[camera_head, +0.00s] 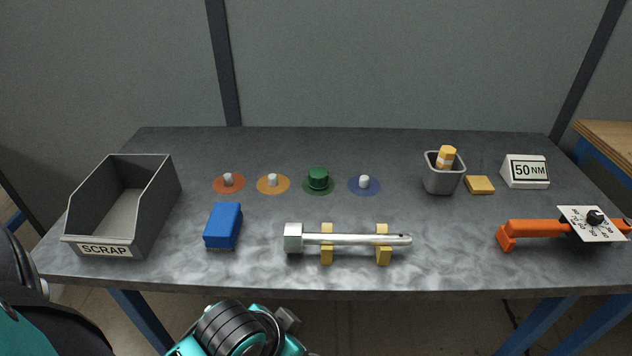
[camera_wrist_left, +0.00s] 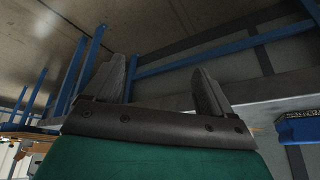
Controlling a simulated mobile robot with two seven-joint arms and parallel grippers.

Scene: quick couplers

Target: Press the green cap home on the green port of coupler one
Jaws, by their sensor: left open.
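The green cap (camera_head: 318,177), a short cylinder with a brim, sits upright on a green disc (camera_head: 309,189) at the middle of the table in the head view. It covers the disc's centre, so I cannot see any post under it or how far down it is seated. No label shows which item is coupler one. A silver bar (camera_head: 350,239) with a hexagonal head lies on two yellow rests in front. My left gripper (camera_wrist_left: 158,65) is open and empty in the left wrist view, pointing toward the blue table frame. My right gripper is not in view.
Red (camera_head: 219,186), orange (camera_head: 264,188) and blue (camera_head: 354,188) discs carry pale posts. A blue brush (camera_head: 223,224), scrap bin (camera_head: 124,218), grey cup (camera_head: 441,181), yellow block (camera_head: 480,185), 50 NM sign (camera_head: 526,172) and orange tool (camera_head: 535,228) stand around.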

